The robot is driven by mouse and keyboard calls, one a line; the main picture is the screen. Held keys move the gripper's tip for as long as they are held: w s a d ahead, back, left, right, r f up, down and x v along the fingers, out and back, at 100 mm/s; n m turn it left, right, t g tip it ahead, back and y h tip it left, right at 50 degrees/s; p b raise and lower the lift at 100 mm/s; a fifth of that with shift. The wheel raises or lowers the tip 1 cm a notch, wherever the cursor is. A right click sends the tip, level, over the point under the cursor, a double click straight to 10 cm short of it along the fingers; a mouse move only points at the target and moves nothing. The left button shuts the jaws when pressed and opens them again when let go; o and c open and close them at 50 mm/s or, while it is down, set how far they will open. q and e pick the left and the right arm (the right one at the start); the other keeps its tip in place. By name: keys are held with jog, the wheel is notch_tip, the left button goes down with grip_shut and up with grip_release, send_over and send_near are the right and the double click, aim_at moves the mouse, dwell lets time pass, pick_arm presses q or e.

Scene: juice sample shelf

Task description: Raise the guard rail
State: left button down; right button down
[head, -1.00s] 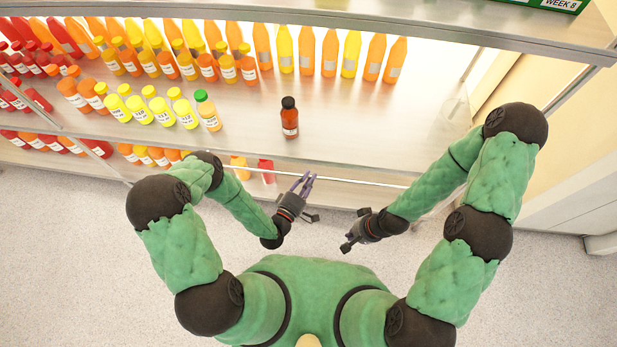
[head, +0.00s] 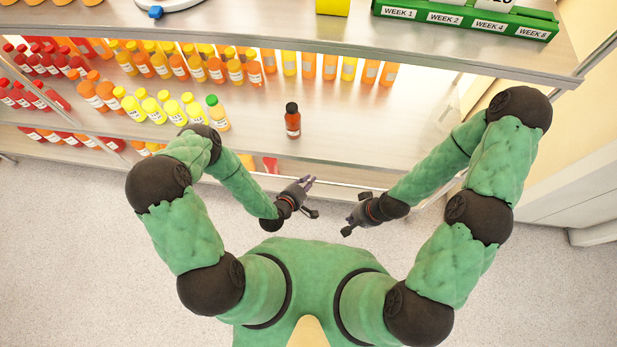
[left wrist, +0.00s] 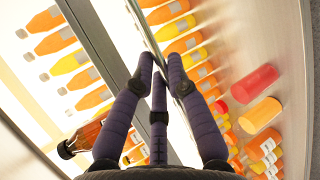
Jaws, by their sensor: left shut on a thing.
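The guard rail (left wrist: 142,28) is a thin pale bar along the front of a bottle shelf. In the left wrist view it runs from the top edge down between my left gripper's dark purple fingers (left wrist: 161,62). In the head view my left gripper (head: 309,182) is at the shelf's front edge, shut on the rail. The fingers hide part of the rail there. My right gripper (head: 348,228) hangs in front of the shelf, apart from the rail, and its fingers are too small to read.
A brown bottle with a black cap (head: 292,120) stands alone near the shelf's front. Rows of juice bottles (head: 170,108) fill the left and back. An upper shelf (head: 300,38) holds a green week-labelled rack (head: 465,18). The shelf's right part is clear.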

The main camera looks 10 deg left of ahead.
dwell(0.4)
pick_arm(q)
jog(key=c, duration=1.2)
grip_release()
jog(key=shift+s+r, duration=0.1)
jog(key=shift+s, duration=0.05)
jog(key=v, duration=1.2)
